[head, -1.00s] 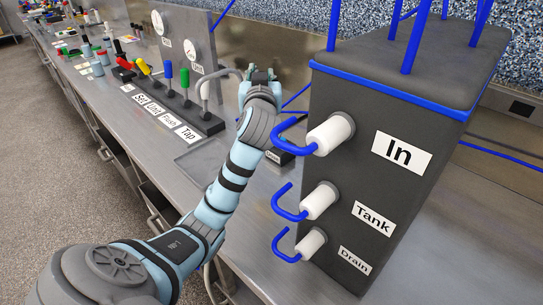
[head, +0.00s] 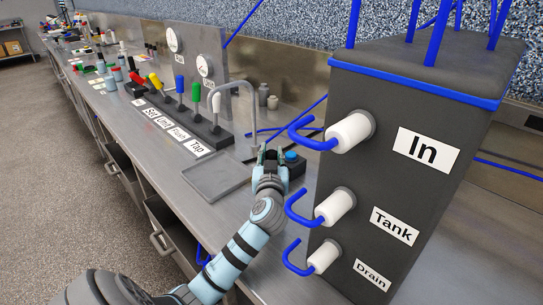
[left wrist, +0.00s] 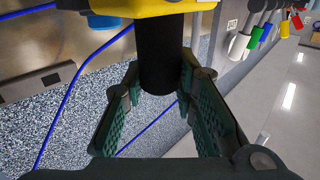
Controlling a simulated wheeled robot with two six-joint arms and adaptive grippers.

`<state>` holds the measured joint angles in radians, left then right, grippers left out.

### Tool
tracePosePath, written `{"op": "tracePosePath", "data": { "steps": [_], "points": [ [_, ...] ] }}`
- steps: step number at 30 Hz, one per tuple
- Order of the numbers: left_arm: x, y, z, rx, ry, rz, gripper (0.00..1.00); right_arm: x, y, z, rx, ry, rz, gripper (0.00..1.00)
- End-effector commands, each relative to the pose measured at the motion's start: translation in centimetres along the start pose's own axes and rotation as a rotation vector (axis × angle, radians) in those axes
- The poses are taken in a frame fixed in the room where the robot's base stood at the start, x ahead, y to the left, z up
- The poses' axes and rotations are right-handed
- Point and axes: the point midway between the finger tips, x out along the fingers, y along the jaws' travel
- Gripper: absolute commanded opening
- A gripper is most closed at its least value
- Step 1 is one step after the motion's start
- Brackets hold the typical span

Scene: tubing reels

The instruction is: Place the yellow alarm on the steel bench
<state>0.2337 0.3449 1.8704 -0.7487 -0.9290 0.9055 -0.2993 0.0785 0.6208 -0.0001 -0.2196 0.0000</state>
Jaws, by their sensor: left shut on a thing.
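The yellow alarm (left wrist: 135,5) shows at the top edge of the left wrist view, mostly cut off, with a black cylindrical part (left wrist: 160,50) hanging from it. My left gripper (left wrist: 160,82) is shut on the black part, with a green finger on either side. In the head view the left gripper (head: 270,157) is over the steel bench (head: 165,176), between the sink tray and the grey tank. I cannot make out the alarm in the head view. My right gripper is not in view.
The grey tank (head: 390,210) with blue hooked pipes stands close on the right. A blue-topped dark box (head: 293,165) is beside the gripper. A shallow tray (head: 218,178), a tap and coloured levers (head: 180,85) lie to the left. Bare bench runs along the front edge.

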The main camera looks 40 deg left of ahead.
Motion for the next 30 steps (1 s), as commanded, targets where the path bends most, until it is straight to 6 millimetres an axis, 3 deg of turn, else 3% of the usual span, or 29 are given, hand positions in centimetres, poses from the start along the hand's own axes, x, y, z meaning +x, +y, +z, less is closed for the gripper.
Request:
{"op": "tracePosePath", "data": {
  "steps": [2, 3, 6, 17, 20, 30],
  "points": [
    [0.0, 0.0, 0.2, 0.0, 0.001, 0.0, 0.0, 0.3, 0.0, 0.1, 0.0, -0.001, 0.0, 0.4],
    [0.0, 0.0, 0.2, 0.0, 0.0, 0.0, 0.32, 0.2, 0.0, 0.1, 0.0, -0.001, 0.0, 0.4],
    [0.0, 0.0, 0.1, 0.0, 0.0, 0.0, 0.46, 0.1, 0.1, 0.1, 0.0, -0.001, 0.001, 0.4],
    [-0.3, 0.0, -0.1, -0.001, -0.001, 0.001, 0.46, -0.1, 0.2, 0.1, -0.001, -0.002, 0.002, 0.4],
    [-1.7, 0.1, 0.0, -0.002, -0.002, 0.002, 0.46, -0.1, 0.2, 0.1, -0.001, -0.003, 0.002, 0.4],
    [-10.1, 0.1, 0.1, -0.005, -0.004, 0.001, 0.46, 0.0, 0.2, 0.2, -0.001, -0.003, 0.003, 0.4]
  ]
}}
